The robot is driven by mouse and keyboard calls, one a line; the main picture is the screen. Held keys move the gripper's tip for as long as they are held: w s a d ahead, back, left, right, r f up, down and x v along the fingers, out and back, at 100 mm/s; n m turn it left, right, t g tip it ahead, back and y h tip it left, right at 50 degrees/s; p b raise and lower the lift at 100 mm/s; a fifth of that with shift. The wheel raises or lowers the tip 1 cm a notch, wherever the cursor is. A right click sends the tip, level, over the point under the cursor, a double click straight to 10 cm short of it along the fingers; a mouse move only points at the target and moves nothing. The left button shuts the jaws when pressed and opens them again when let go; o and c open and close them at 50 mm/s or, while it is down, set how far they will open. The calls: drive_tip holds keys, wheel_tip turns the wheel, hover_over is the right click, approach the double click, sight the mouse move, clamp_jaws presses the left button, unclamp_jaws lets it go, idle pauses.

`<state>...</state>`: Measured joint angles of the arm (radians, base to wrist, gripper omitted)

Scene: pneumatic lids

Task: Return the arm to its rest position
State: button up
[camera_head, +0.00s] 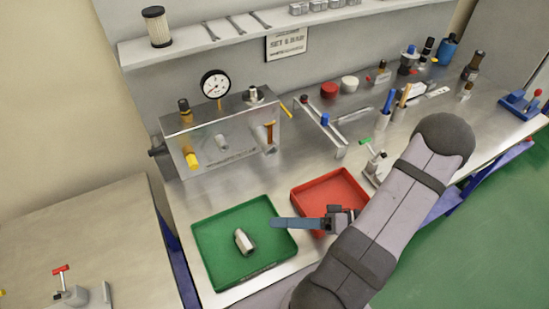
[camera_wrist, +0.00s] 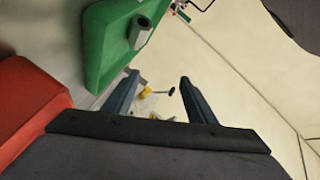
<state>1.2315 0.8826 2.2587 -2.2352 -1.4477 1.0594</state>
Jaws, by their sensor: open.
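My gripper (camera_head: 274,223) reaches in from the right in the head view, its blue-grey fingers over the right part of the green tray (camera_head: 214,272). In the wrist view my gripper (camera_wrist: 158,88) shows two fingers spread apart with nothing between them. A silvery metal cylinder (camera_head: 243,240) lies in the green tray, apart from the fingers. It also shows in the wrist view (camera_wrist: 140,32), in the green tray (camera_wrist: 97,50) at the upper left. My arm crosses the lower right of the head view.
A red tray (camera_head: 312,184) stands right of the green one, partly hidden by my arm. A metal box with a gauge (camera_head: 215,84) stands behind. Bottles (camera_head: 447,50) and tools fill the bench's back right. A side table (camera_head: 95,230) stands at left.

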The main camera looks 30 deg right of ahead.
drive_tip(key=shift+s+d+r, duration=0.1)
drive_tip(key=shift+s+d, duration=0.2)
drive_tip(key=shift+d, duration=0.15)
